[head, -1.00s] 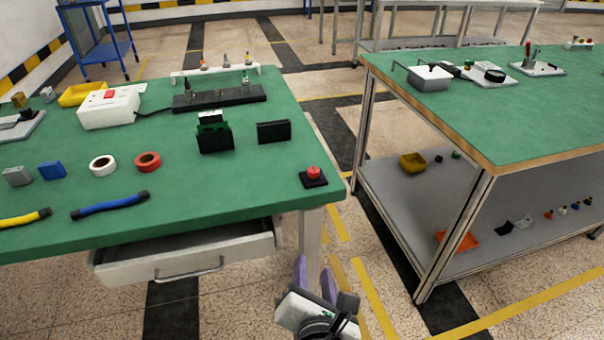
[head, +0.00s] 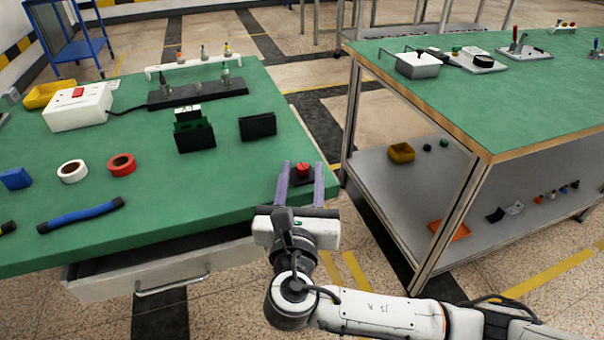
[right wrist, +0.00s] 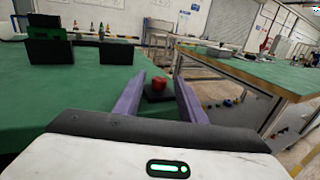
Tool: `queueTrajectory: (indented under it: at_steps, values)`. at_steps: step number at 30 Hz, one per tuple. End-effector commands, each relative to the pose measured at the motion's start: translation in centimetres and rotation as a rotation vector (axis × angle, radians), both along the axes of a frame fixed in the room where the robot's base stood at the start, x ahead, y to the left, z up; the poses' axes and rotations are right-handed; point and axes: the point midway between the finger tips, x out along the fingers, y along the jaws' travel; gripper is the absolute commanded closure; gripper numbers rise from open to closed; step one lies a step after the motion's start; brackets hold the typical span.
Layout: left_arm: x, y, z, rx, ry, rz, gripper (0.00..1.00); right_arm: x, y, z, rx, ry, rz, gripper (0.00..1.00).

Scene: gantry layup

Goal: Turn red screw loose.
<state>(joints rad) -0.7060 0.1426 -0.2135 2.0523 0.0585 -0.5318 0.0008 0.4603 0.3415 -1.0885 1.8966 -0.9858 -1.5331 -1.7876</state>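The red screw (head: 303,168) is a round red knob on a small black square base at the near right corner of the green table. It also shows in the right wrist view (right wrist: 159,82), beyond and between the fingertips. My right gripper (head: 301,172) is open, its two purple fingers level and pointing at the table corner. In the head view the fingers flank the red screw on its left and right. I see no contact with it. The base (right wrist: 158,95) is partly hidden by the right finger. My left gripper is not in view.
The green table (head: 200,185) also holds red tape (head: 122,165), a blue-handled tool (head: 80,215), black blocks (head: 258,125) and a white box (head: 78,107). A drawer (head: 150,280) stands open below. A second bench (head: 540,100) is at the right, across a floor gap.

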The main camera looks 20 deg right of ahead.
Motion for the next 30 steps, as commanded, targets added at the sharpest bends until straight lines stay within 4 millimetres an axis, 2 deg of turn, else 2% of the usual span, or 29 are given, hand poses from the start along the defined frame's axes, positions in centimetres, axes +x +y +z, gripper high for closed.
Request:
queueTrajectory:
  at_steps: [11, 15, 18, 30]
  values:
    - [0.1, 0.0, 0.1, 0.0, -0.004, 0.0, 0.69, 0.7, -0.3, 0.0, 0.001, 0.0, 0.0, 0.63]
    - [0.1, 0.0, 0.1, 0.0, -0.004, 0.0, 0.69, 0.6, -0.3, 0.0, 0.001, 0.0, 0.0, 0.87]
    - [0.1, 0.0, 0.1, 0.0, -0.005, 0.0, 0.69, 0.6, -0.3, 0.0, 0.001, 0.0, 0.0, 1.0]
    - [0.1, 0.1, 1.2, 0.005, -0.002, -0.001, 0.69, 0.5, -0.5, 0.3, -0.001, 0.003, 0.072, 1.0]
